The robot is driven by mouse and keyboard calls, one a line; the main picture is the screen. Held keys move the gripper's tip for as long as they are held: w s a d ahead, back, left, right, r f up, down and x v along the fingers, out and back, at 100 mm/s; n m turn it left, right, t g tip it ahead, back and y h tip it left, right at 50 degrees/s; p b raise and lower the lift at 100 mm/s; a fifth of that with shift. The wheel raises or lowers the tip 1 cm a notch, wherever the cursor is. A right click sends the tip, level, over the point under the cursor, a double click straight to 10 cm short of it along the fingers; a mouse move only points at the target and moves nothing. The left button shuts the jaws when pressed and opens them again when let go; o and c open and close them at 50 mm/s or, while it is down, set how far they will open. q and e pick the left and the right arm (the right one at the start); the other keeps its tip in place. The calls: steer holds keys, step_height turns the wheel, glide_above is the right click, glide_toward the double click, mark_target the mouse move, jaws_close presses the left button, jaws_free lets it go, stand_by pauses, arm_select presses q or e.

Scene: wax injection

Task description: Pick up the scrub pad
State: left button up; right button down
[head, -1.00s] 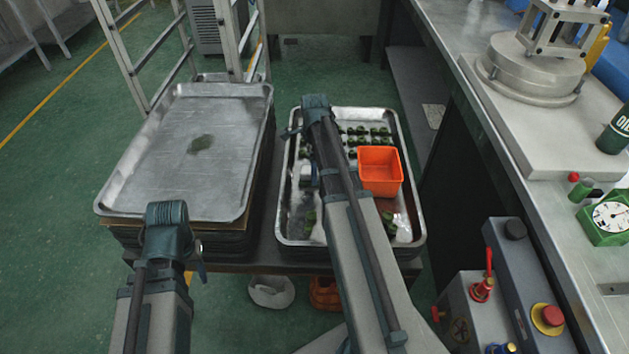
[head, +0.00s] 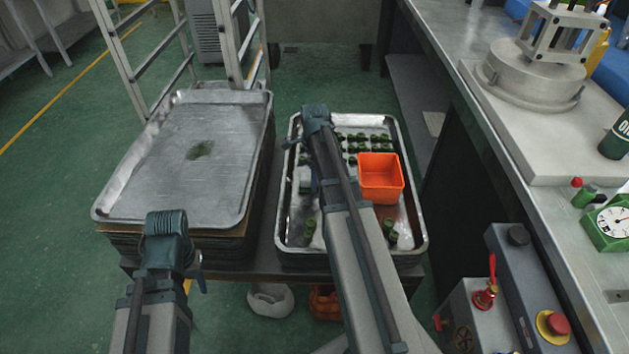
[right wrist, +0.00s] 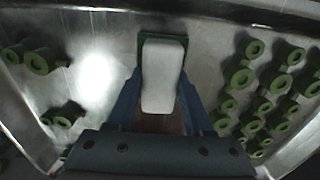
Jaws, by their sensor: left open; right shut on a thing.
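The scrub pad (right wrist: 163,75) is a white block with a green edge, seen in the right wrist view. My right gripper (right wrist: 162,100) is shut on it, with a blue finger on each side. In the head view the pad (head: 304,178) is a small pale patch beside my right forearm, over the left part of the right metal tray (head: 419,235). My right gripper is mostly hidden there by its arm. My left gripper (head: 200,277) is open, partly hidden by its own wrist, near the front edge of the left tray stack.
Green ring-shaped pieces (right wrist: 243,78) lie in the right tray on both sides of the pad. An orange bin (head: 381,180) stands in that tray. A steel counter (head: 480,130) runs along the right.

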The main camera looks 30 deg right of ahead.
step_height(320, 180, up, 10)
steer(key=p, duration=1)
steer(key=c, duration=0.9)
jaws_free()
steer(key=c, duration=0.6)
steer(key=shift+r, duration=0.15)
